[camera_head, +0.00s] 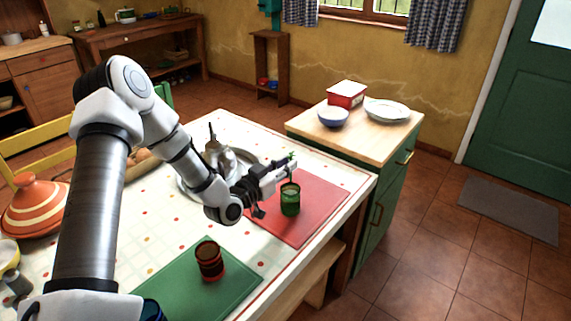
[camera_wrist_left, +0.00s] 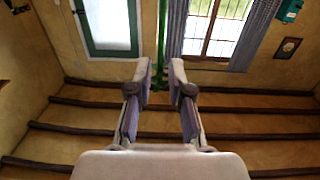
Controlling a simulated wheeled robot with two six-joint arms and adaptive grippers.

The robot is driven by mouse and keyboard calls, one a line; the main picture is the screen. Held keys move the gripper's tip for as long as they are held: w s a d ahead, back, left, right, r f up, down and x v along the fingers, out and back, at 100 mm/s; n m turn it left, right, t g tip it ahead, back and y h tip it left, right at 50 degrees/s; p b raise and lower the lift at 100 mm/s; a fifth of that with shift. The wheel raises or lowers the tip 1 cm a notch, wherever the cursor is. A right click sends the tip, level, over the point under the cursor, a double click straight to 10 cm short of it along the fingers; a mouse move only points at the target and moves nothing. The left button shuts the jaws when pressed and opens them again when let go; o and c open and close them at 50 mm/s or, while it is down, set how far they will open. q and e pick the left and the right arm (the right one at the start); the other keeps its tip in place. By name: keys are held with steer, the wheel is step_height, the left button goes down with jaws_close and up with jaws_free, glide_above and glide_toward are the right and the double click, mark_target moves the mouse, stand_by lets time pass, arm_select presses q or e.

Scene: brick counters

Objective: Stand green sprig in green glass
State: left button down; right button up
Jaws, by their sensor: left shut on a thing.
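My left gripper (camera_head: 287,168) reaches over the far part of the table and is shut on the green sprig (camera_head: 291,157). In the left wrist view the thin green stem (camera_wrist_left: 162,35) runs between the two fingertips (camera_wrist_left: 162,78). The green glass (camera_head: 290,201) stands upright on the red mat, just below the gripper. The sprig's leafy top shows above the fingers. Its lower end is too small and hidden to tell whether it is inside the glass or above it. My right gripper is not in view.
The glass stands on a red mat (camera_head: 318,200). A dark red-brown cup (camera_head: 209,262) is on a green mat (camera_head: 190,288) nearer. A metal pot (camera_head: 217,150) stands on a tray behind my arm. A striped tagine (camera_head: 35,210) is at the left. A side counter (camera_head: 375,135) stands beyond the table.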

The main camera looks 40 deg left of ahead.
arm_select(q)
step_height(320, 180, down, 5)
steer(key=b, duration=0.3)
steer(key=shift+r, duration=0.1)
steer(key=c, duration=0.5)
jaws_free()
stand_by(0.5)
step_height(320, 180, up, 7)
steer(key=p, duration=0.5)
steer(key=shift+r+p, duration=0.1)
steer(key=shift+p, duration=0.3)
